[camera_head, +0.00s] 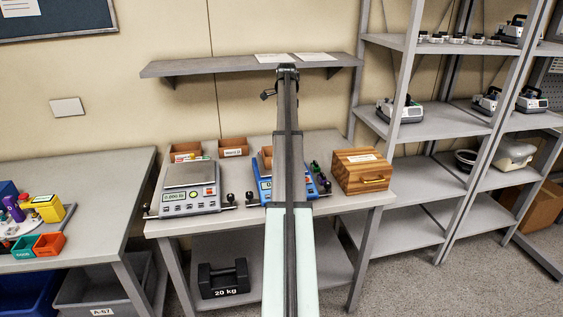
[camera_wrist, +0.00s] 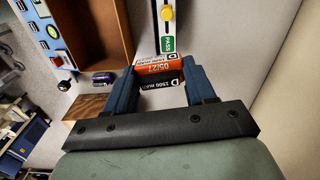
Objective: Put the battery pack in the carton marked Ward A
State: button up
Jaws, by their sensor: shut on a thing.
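In the wrist view my gripper (camera_wrist: 158,74) is shut on an orange and black battery pack (camera_wrist: 160,66) with "1500 mAh" printed on it. The pack sits between the two blue fingers. In the head view my arm hides the gripper and pack. A brown open carton (camera_wrist: 112,28) shows beside the gripper in the wrist view.
A scale (camera_head: 190,190) and a blue device (camera_head: 263,190) stand in front of the cartons. A wooden box (camera_head: 360,172) is at right. A wall shelf (camera_head: 215,64) overhangs the table. A dark purple cell (camera_wrist: 103,78) and a yellow gauge marked PASS (camera_wrist: 167,18) lie near the gripper.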

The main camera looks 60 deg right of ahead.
jog(key=s+a+r+n, duration=0.1)
jog(key=s+a+n, duration=0.2)
jog(key=a+n, duration=1.05)
jog(key=shift+s+d+f+n, duration=0.1)
jog(key=shift+d+f+n, duration=0.5)
jog(key=shift+f, duration=1)
jog(key=shift+s+d+f+n, duration=0.1)
jog(key=shift+d+f+n, duration=0.55)
jog(key=shift+f, duration=1)
jog(key=shift+d+f+n, duration=0.4)
jog(key=shift+d+f, duration=0.35)
jog(key=shift+f, duration=0.85)
jog(key=shift+f, duration=0.1)
jog(key=o, duration=1.1)
notch_tip(320, 180, up, 12)
